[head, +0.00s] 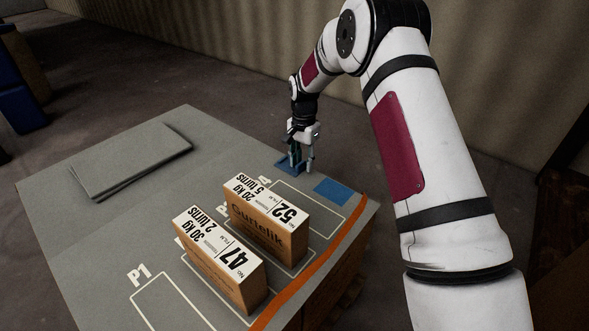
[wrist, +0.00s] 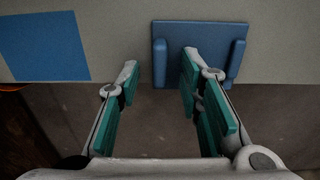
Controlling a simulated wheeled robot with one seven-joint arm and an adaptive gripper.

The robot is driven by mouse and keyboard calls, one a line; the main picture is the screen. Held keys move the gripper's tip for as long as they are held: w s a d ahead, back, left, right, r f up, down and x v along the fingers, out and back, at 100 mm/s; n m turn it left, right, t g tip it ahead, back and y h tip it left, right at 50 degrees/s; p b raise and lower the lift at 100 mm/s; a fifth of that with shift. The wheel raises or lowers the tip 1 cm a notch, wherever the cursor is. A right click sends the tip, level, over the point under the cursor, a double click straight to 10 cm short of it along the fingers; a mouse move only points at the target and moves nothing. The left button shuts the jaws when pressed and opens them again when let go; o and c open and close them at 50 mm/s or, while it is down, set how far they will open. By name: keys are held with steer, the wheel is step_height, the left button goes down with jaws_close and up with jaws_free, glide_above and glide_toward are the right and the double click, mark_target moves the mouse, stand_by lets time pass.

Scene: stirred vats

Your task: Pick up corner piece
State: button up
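The blue corner piece (wrist: 205,32) lies at the table edge in the wrist view, a flat plate with two raised flanges. In the head view the corner piece (head: 284,163) is small and partly hidden by my gripper (head: 303,167). In the wrist view my gripper (wrist: 158,78) is open, with teal pads on its fingers. The piece's left flange shows in the gap between the fingertips, apart from both. The right fingertip overlaps the plate in view, between the two flanges. I cannot tell the height of the fingertips above it.
A flat blue square (head: 332,190) lies nearby on the grey table (head: 75,215). Two labelled cartons, number 52 (head: 266,222) and number 47 (head: 218,268), stand on outlined spots. Grey sheets (head: 132,162) lie at the back left. An orange strip (head: 318,264) runs along the near right edge.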

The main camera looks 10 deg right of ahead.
jaws_close()
stand_by(0.3)
steer(key=shift+r+p, duration=0.3)
steer(key=shift+r, duration=0.15)
step_height(320, 180, up, 3)
steer(key=shift+r+p, duration=0.15)
steer(key=shift+p, duration=0.75)
steer(key=s+a+p, duration=0.1)
steer(key=s, duration=0.4)
steer(key=s+p, duration=0.1)
steer(key=s, duration=0.4)
steer(key=s+a+p, duration=0.1)
steer(key=s, duration=0.4)
steer(key=shift+s+a+r, duration=0.35)
steer(key=shift+s+r, duration=0.05)
